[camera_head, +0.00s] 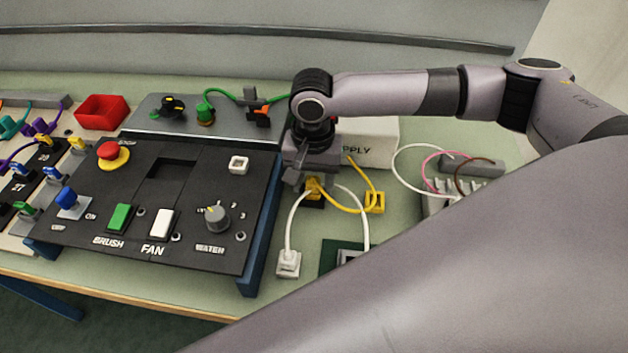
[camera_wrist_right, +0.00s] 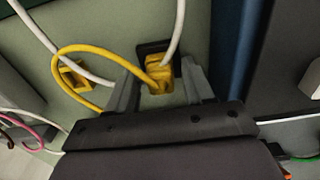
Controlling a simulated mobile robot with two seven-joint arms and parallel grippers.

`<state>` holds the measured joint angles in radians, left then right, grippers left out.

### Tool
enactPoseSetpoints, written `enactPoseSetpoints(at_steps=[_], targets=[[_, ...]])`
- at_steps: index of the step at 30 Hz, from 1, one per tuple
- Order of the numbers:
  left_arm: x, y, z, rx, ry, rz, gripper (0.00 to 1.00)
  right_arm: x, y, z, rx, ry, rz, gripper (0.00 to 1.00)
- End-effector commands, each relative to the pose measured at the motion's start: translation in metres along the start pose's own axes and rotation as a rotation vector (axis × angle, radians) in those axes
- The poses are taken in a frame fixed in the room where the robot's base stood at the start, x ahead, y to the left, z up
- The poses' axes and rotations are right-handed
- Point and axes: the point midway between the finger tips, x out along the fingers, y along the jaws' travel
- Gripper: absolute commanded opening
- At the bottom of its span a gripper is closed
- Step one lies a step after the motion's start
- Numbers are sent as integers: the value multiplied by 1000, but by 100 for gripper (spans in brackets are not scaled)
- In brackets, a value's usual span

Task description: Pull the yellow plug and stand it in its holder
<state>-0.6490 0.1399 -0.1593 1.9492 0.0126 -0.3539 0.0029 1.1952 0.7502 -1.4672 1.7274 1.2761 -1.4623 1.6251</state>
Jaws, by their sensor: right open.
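The yellow plug (camera_head: 314,188) sits at a small black base (camera_head: 314,203) in front of the power supply box; it also shows in the right wrist view (camera_wrist_right: 158,72). A yellow cable (camera_head: 372,178) loops from it toward a yellow block with a dark opening (camera_head: 375,203), also in the wrist view (camera_wrist_right: 73,74). I cannot tell whether this block is the holder. My right gripper (camera_wrist_right: 160,84) is open, pointing down, with one finger on each side of the plug. Whether the fingers touch it is unclear. My left gripper is not in view.
White cables run close to the plug, one to a white plug (camera_head: 288,263). The white supply box (camera_head: 370,143) stands behind the gripper. The black control panel (camera_head: 160,205) is at left. A grey connector strip (camera_head: 440,198) with pink and brown cables is at right.

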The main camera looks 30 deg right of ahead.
Motion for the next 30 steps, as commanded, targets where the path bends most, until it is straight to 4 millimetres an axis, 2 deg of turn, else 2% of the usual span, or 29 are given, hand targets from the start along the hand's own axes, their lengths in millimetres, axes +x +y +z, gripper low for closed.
enactPoseSetpoints(at_steps=[11, 16, 23, 30], targets=[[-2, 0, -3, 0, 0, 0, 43, 0, 0, 0, 0, 0, 0, 52], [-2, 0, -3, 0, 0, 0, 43, 0, 0, 0, 0, 0, 0, 0], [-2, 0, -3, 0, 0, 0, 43, -3, 0, 0, 0, 0, -1, 0], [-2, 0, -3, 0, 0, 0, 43, -15, -1, -1, 2, 3, -4, 0]])
